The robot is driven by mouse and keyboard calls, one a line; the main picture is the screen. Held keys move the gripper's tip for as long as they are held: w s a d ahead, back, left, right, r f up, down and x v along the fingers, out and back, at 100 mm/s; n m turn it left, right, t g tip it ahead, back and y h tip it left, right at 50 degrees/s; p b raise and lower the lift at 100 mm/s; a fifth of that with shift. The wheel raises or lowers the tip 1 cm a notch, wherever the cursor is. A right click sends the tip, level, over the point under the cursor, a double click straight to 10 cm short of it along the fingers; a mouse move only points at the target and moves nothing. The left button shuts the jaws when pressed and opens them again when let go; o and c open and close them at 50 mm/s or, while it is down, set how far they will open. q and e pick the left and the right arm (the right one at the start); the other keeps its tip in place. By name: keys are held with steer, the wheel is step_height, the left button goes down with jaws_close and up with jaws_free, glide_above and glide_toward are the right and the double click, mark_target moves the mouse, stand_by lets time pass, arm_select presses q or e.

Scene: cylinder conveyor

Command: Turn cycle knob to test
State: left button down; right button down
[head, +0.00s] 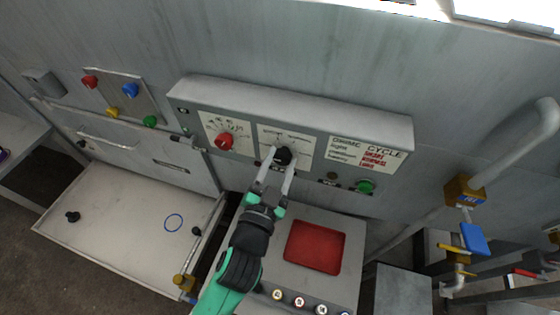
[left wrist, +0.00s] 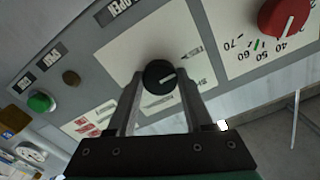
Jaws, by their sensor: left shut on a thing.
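The black cycle knob (head: 284,156) sits on the white middle plate of the grey control panel. It also shows in the left wrist view (left wrist: 160,77), with a pale pointer line running across its face. My left gripper (head: 279,160) reaches up to the panel from below. Its two fingers stand on either side of the black knob and are shut on it. In the left wrist view the fingers (left wrist: 158,88) touch the knob's sides. The labels around the knob are too small to read surely. My right gripper is not in view.
On the panel (head: 300,98), a red knob (head: 223,141) is left of the black knob and a green button (head: 364,186) is right. Below are a red recessed square (head: 313,247) and several small knobs. Pipes with a blue-handled valve (head: 473,239) stand at the right.

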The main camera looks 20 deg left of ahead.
arm_select(q)
steer(key=shift+c, duration=1.5)
jaws_free()
steer(key=s+d, duration=0.1)
steer(key=s, duration=1)
steer(key=shift+s+d, duration=0.25)
